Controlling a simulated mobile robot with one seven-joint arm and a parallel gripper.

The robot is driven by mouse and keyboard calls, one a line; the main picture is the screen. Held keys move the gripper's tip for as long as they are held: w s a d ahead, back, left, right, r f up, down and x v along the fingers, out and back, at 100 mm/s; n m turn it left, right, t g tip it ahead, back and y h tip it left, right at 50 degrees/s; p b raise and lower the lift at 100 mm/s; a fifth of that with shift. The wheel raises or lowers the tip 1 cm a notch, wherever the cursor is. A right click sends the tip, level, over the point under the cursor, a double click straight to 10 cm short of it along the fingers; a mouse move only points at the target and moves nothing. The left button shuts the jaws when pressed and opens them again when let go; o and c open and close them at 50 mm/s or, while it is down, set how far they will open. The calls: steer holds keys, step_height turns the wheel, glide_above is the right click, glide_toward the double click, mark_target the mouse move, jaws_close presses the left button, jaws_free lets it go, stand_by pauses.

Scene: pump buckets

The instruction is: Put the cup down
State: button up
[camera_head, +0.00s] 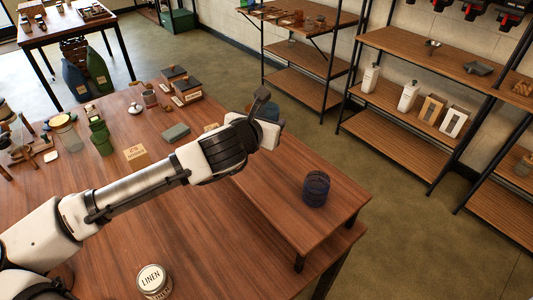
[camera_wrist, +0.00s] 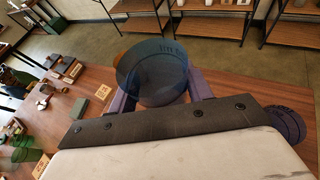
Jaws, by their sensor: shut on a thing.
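A translucent blue cup (camera_wrist: 152,75) with faint lettering is between my gripper's fingers (camera_wrist: 160,98) in the wrist view. My gripper is shut on it. In the head view the cup (camera_head: 268,109) shows only in part, behind the end of my gripper (camera_head: 262,122), above the far side of the table. The cup's base is hidden by my gripper, and I cannot tell how high it is held.
A dark blue ribbed container (camera_head: 316,188) stands on a low raised wooden stand (camera_head: 275,205) with bare space around it. A tin marked LINEN (camera_head: 153,281) is at the front. Green bottles (camera_head: 101,138), boxes (camera_head: 187,90) and a grey-green block (camera_head: 175,132) are at left.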

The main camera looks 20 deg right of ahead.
step_height(320, 180, down, 10)
steer(key=shift+f+p, duration=0.1)
steer(key=shift+p, duration=0.45)
steer(key=shift+f, duration=0.2)
steer(key=o, duration=1)
steer(key=shift+c, duration=0.2)
steer(key=shift+r, duration=0.1)
